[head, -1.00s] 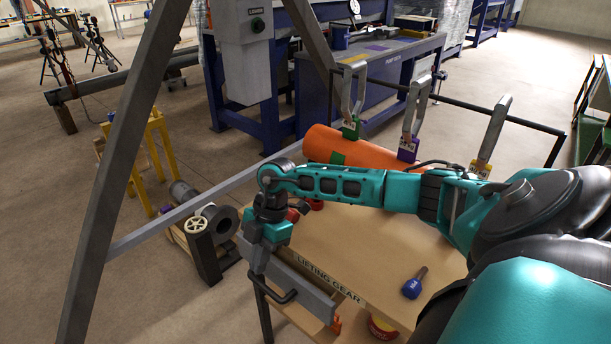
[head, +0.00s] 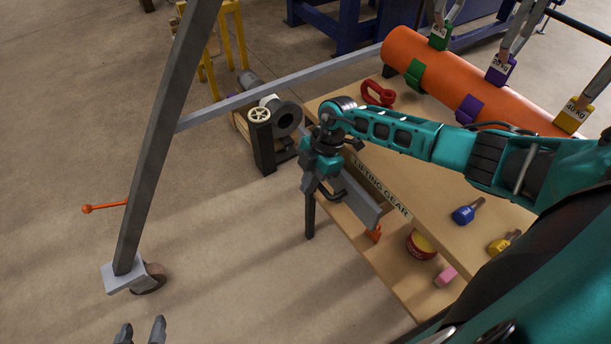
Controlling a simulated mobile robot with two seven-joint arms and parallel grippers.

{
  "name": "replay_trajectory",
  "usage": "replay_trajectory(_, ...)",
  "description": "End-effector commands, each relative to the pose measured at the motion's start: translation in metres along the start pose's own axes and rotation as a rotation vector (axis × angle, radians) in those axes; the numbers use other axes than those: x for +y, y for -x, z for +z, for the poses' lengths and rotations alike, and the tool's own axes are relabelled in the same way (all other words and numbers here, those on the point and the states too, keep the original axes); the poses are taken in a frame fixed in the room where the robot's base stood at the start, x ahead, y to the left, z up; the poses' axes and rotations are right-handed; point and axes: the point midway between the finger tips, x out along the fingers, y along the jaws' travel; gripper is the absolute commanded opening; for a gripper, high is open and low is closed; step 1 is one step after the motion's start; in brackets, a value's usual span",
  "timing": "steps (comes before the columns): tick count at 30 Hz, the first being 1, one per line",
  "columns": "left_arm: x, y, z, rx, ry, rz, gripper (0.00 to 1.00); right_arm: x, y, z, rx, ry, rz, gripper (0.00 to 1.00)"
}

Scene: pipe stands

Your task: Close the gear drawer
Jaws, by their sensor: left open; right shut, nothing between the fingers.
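The gear drawer has a grey front panel (head: 358,203) under the worktop edge marked LIFTING GEAR (head: 380,188). Its dark handle (head: 327,195) shows just below my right gripper. The panel looks a little out from the worktop edge; how far is hard to tell because my arm and gripper cover its left part and the inside is hidden. My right gripper (head: 309,184) is shut and empty, pointing down at the drawer front beside the handle; whether it touches is unclear. My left gripper (head: 141,332) is open and empty over the floor at bottom left.
A tin (head: 421,245) stands on the lower shelf (head: 385,262). A grey frame leg (head: 165,150) rises at left. Floor before the drawer is clear.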

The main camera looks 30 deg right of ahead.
Motion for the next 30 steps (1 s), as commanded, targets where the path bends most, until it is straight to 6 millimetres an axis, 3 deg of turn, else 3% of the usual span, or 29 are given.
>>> replay_trajectory(6,0.001,-0.001,0.001,0.001,0.000,0.002,0.54,-0.001,0.002,0.017,0.001,0.001,-0.003,0.00)
replay_trajectory(17,0.001,-0.001,0.000,0.004,0.000,0.002,0.54,-0.001,0.003,0.019,0.001,0.001,-0.003,0.00)
replay_trajectory(25,0.000,-0.005,0.001,0.011,-0.001,0.001,0.54,-0.001,0.016,0.056,-0.002,-0.001,-0.002,0.00)
replay_trajectory(30,0.000,-0.004,-0.001,0.012,-0.001,0.000,0.54,-0.001,0.015,0.052,0.000,0.002,-0.003,0.00)
